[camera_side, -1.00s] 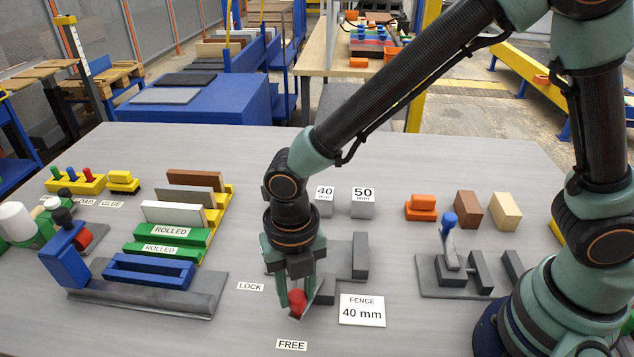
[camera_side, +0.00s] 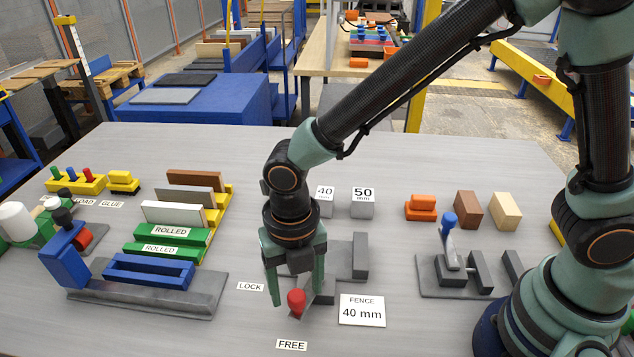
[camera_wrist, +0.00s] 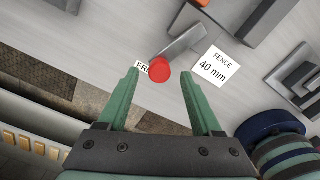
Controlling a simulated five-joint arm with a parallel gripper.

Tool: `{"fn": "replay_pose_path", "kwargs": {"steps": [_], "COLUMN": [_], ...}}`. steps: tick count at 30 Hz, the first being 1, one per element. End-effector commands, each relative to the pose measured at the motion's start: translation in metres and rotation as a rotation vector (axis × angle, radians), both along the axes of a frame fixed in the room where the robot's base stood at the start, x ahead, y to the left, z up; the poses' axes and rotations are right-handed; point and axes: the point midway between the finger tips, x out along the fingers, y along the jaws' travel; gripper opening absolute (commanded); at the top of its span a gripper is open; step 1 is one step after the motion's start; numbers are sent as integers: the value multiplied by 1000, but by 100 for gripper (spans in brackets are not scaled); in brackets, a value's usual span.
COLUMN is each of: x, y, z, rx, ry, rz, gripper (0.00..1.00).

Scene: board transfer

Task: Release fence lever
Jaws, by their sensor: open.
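The fence lever has a red knob (camera_side: 296,300) on a flat grey arm; the arm (camera_wrist: 185,42) shows in the wrist view. In that view the knob (camera_wrist: 159,70) partly covers the FREE label (camera_wrist: 145,67), so the lever points toward FREE. My gripper (camera_side: 298,294) is open, with one finger on each side of the knob and a gap to both. The wrist view also shows my gripper (camera_wrist: 160,76) spread around the knob. The grey fence (camera_side: 360,256) stands behind, partly hidden by my gripper.
The LOCK label (camera_side: 250,287) lies left of my gripper, and the FENCE 40 mm card (camera_side: 362,310) lies right. Grey 40 and 50 mm blocks (camera_side: 362,208) stand behind. A blue frame on a grey base (camera_side: 140,297) is at left. A blue-knobbed clamp (camera_side: 449,221) is at right.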

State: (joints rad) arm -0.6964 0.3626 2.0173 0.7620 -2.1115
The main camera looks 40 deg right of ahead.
Motion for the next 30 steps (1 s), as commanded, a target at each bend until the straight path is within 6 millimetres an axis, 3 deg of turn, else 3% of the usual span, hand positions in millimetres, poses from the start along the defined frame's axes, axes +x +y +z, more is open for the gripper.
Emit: {"fn": "replay_pose_path", "kwargs": {"steps": [9, 15, 21, 30], "x": [1, 1, 0, 0], "y": [1, 1, 0, 0], "z": [63, 96, 110, 111], "rx": [5, 3, 2, 1], "ry": [-6, -4, -2, -1], "rz": [0, 1, 1, 1], "gripper": [66, 66, 66, 66]}}
